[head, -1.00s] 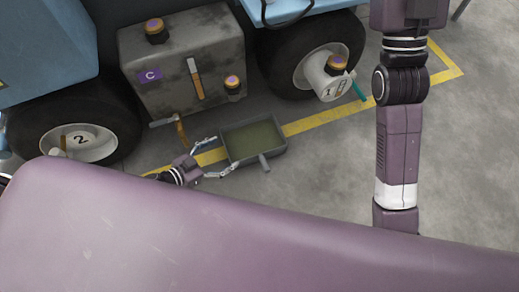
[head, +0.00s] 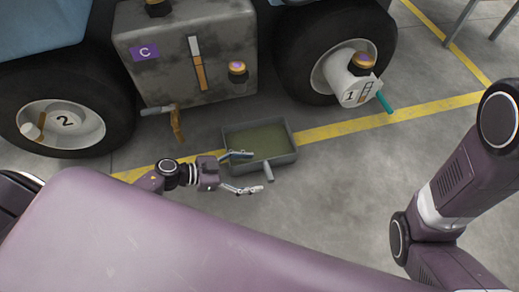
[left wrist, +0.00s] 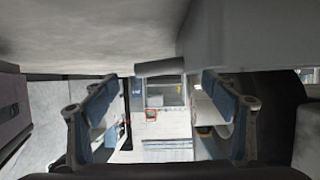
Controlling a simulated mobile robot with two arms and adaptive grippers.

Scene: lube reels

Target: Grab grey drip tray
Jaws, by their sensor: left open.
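The grey drip tray (head: 290,142) lies on the floor in front of the machine, with murky greenish contents and a short handle (head: 268,171) on its near side. My left gripper (head: 248,172) is open and empty at the tray's near left corner. Its fingers point right, towards the handle. One finger overlaps the tray's near wall in the picture; I cannot tell whether it touches. In the left wrist view the open fingers (left wrist: 158,112) frame the end of the handle (left wrist: 160,68), which is beyond them, and a grey tray wall (left wrist: 240,35) fills the upper right. My right gripper is out of the head view.
The machine's tank marked C (head: 190,60) stands behind the tray, between wheel 2 (head: 65,122) and wheel 1 (head: 345,70). A lever-like tap (head: 178,124) hangs at the tank's lower left. A yellow floor line (head: 400,113) passes the tray.

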